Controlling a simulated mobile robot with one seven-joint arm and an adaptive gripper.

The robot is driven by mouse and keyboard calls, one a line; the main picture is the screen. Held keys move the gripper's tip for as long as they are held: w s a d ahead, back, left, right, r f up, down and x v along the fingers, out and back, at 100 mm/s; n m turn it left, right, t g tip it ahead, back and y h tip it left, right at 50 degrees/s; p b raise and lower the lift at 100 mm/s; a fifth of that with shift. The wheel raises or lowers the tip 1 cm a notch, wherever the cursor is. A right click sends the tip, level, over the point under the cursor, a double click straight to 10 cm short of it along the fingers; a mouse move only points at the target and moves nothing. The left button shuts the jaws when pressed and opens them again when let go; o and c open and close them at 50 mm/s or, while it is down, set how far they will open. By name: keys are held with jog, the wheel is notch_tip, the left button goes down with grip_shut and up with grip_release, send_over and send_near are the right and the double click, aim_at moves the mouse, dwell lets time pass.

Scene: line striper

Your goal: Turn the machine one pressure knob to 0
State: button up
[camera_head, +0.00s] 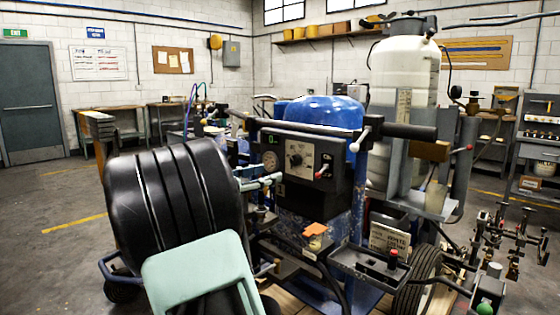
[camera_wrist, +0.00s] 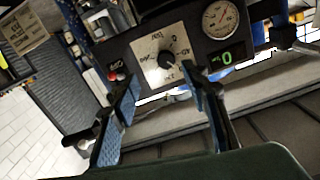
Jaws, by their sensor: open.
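The machine's black control panel (camera_head: 268,174) faces my arm. The pressure knob (camera_head: 296,160) is a small dark dial on a pale plate with printed markings. In the wrist view the knob (camera_wrist: 166,59) appears turned over, in the upper middle; its exact setting is too small to read. My gripper (camera_head: 269,173) is open, to the left of the knob in the head view. In the wrist view my gripper (camera_wrist: 162,82) has its two blue-padded fingers spread, with the knob just beyond the gap between the tips. Nothing is held, and no contact with the knob shows.
A green digital display (camera_wrist: 226,58) and a round gauge (camera_wrist: 221,18) sit beside the knob plate. A red-tipped switch (camera_wrist: 117,75) is on its other side. A blue tank (camera_head: 318,112) and a tall white tank (camera_head: 404,85) stand behind the panel.

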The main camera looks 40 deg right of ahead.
aim_at(293, 162)
jog(key=d, duration=0.3)
jog(key=w+d, duration=0.1)
jog(key=d, duration=0.7)
jog(key=shift+w+r, duration=0.35)
jog(key=shift+r, duration=0.05)
grip_shut()
